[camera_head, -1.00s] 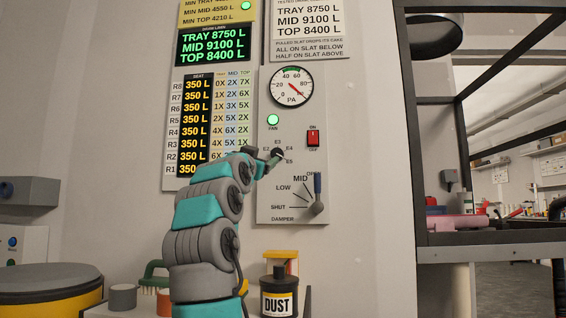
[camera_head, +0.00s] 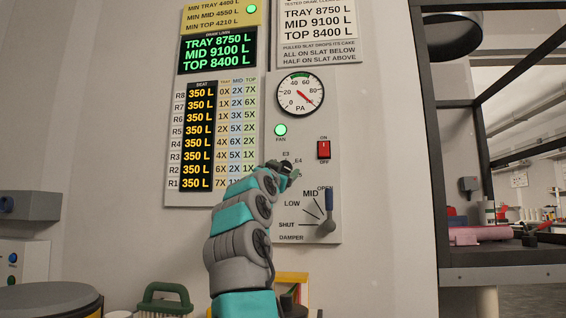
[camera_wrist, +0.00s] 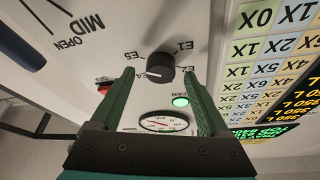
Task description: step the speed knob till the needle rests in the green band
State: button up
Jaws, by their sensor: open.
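The black speed knob (camera_wrist: 160,66) sits on the pale panel in the wrist view, which shows the panel upside down. Its white mark points toward the E4 side. My gripper (camera_wrist: 160,73) is open, with one green finger on each side of the knob and visible gaps between. In the head view my gripper (camera_head: 290,175) is at the knob and partly hides it; E3 and E4 show above. The round PA gauge (camera_head: 300,94) has a green band at its top. Its red needle points to the lower right, past 80, outside the band. The gauge also shows in the wrist view (camera_wrist: 164,122).
A lit green fan lamp (camera_head: 280,130) and a red on/off switch (camera_head: 324,149) are above the knob. The damper lever (camera_head: 328,215) is below right. A seat table (camera_head: 200,135) is on the left. A dark-framed bench (camera_head: 500,272) stands at right.

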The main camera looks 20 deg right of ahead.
jog(key=shift+w+d+r, duration=0.25)
jog(key=shift+w+d, duration=0.05)
jog(key=shift+w, duration=0.1)
jog(key=shift+c, duration=0.2)
grip_shut()
dwell(0.3)
